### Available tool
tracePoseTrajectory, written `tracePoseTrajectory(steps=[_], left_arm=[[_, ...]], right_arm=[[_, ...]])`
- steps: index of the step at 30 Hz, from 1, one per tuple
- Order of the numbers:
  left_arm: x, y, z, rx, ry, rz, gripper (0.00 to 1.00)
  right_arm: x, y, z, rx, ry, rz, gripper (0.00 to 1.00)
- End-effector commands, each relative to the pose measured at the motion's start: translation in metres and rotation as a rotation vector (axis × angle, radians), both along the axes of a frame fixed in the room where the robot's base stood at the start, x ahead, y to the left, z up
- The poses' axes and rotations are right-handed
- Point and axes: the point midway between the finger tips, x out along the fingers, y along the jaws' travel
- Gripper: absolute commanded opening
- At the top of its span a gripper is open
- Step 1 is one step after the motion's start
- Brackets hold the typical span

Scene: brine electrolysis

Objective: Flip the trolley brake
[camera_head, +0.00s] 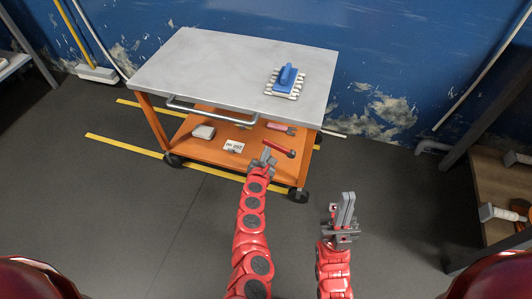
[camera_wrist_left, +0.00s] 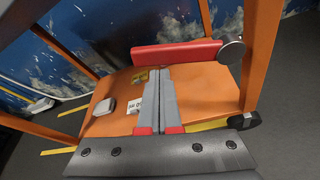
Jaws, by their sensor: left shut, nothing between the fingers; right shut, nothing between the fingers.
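The trolley (camera_head: 210,65) has a grey top and an orange frame, and stands on black wheels against the blue wall. Its brake looks to be the red lever (camera_head: 280,149) at its near right side; in the left wrist view the red lever (camera_wrist_left: 175,54) lies almost level, with a grey round end (camera_wrist_left: 231,50) at the right. My left gripper (camera_head: 266,156) is shut and empty, its fingertips close to the lever's left part. In the left wrist view the fingertips (camera_wrist_left: 152,70) reach the lever's lower edge; contact cannot be told. My right gripper (camera_head: 346,203) is shut and empty, right of the trolley.
A blue-handled item (camera_head: 286,78) rests on a ribbed pad on the trolley top. The lower shelf (camera_head: 202,150) holds a white box (camera_head: 203,131) and small items. A wooden shelf unit (camera_head: 495,185) stands at the right. The floor left of the trolley is clear.

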Motion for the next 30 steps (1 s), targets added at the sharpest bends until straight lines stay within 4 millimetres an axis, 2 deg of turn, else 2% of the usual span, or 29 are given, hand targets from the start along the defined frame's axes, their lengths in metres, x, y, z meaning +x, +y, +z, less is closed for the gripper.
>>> tracePoseTrajectory(steps=[23,30], left_arm=[[0.000,-0.003,0.011,0.124,-0.041,-0.003,0.00],[-0.001,-0.005,0.022,0.242,-0.081,-0.002,0.00]], right_arm=[[0.001,0.000,0.003,0.005,0.003,0.000,0.00],[0.001,0.000,0.006,0.006,0.004,0.001,0.00]])
